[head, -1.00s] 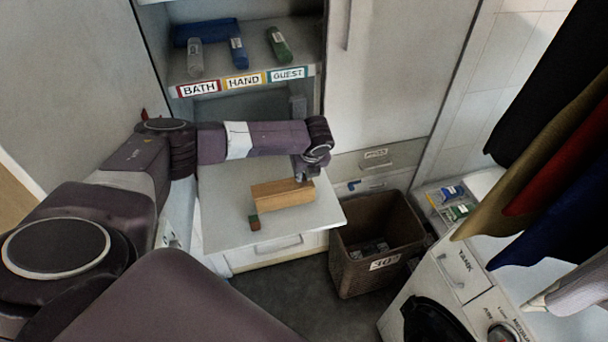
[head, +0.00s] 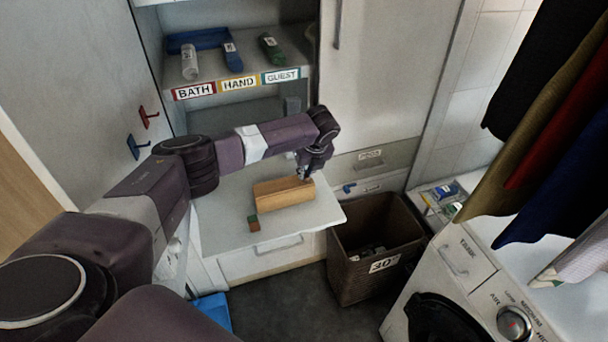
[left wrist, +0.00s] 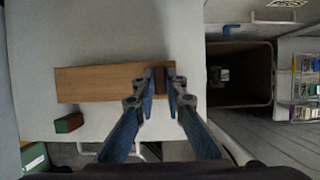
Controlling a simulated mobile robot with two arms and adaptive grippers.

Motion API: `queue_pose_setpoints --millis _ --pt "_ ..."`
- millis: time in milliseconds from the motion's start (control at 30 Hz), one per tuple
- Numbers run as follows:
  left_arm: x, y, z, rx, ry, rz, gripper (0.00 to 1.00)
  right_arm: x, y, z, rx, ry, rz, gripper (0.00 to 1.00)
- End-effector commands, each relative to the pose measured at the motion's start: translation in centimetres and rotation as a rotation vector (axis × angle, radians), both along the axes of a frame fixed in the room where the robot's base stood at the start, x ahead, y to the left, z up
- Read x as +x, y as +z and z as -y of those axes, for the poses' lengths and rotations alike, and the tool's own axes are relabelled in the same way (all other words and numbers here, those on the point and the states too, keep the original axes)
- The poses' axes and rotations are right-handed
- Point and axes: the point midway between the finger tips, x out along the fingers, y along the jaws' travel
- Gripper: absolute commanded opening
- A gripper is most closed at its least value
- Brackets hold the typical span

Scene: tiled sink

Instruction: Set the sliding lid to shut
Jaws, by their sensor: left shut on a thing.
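A long wooden box (head: 275,196) lies on the white pull-out board in the head view. Its light brown top, which looks like the sliding lid (left wrist: 100,82), shows in the left wrist view, with a darker piece (left wrist: 159,71) at its right end. My left gripper (head: 306,175) is at the box's right end. In the left wrist view its fingertips (left wrist: 161,77) are on either side of the dark piece, shut on it. They partly hide that end, so I cannot tell how far the lid is slid. My right gripper is not in view.
A small green and brown block (head: 253,223) lies near the box's left end. The board (head: 222,235) has bare room around it. A brown basket (head: 365,275) stands to the right, beside the washing machine (head: 465,270). Shelves with labels (head: 238,83) rise behind.

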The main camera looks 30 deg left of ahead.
Motion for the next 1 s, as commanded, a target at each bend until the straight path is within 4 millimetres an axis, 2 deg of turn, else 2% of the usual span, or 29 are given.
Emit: queue_pose_setpoints --millis 67,167,367,467,567,767,1000 --pt "0.0 0.0 0.0 0.0 0.0 0.0 0.17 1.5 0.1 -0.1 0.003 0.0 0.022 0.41" --pt "0.0 0.0 0.0 0.0 0.0 0.0 0.28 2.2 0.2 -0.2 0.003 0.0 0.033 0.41" --pt "0.0 -0.1 0.0 -0.001 0.0 -0.001 0.29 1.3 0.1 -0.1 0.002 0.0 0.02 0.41" --pt "-0.1 0.0 0.0 0.0 0.0 0.0 0.29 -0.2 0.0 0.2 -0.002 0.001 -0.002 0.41" --pt "-0.1 0.5 0.2 -0.001 -0.001 0.001 0.29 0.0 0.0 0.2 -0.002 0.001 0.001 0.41" --pt "-0.8 3.1 1.0 -0.001 -0.002 0.002 0.29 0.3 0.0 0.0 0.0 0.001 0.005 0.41" --pt "-2.0 7.8 2.4 -0.001 0.0 0.003 0.29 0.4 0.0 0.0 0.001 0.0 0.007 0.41"
